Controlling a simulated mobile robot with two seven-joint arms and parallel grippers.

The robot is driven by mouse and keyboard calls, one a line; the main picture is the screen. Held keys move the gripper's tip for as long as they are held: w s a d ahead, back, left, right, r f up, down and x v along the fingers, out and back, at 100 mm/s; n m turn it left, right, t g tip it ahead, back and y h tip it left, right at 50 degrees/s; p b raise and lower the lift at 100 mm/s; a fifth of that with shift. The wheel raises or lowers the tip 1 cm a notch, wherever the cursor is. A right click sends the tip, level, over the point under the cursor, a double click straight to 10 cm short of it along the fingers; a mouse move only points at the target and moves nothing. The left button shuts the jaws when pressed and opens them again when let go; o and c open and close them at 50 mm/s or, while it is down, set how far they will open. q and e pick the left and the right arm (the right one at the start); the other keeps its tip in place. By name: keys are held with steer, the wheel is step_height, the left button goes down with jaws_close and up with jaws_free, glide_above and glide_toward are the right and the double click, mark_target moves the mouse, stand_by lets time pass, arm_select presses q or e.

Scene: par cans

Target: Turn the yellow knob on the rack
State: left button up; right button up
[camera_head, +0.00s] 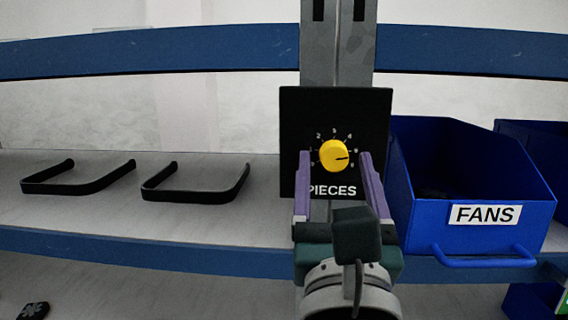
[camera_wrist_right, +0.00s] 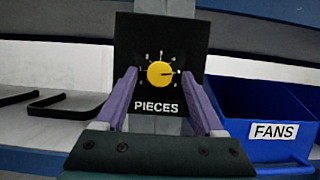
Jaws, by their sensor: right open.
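The yellow knob (camera_head: 333,155) sits on a black panel (camera_head: 296,110) marked PIECES, with numbers around the dial. Its dark pointer line points to the right. The panel is fixed to the rack's grey upright. My right gripper (camera_head: 334,165) is in front of the panel with its purple fingers open, one on each side of the knob. In the right wrist view the knob (camera_wrist_right: 160,74) shows between and beyond the fingertips (camera_wrist_right: 161,78), with space on both sides. I cannot tell whether the fingertips reach the knob's depth. My left gripper is not in view.
A blue bin (camera_head: 415,225) labelled FANS stands close to the right of the panel. Two black handle-shaped bars (camera_head: 80,188) lie on the shelf to the left. Blue rack beams (camera_head: 150,52) run across above and below; the shelf (camera_head: 240,215) is bare just left of the panel.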

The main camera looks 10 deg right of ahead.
jaws_close()
stand_by(0.6)
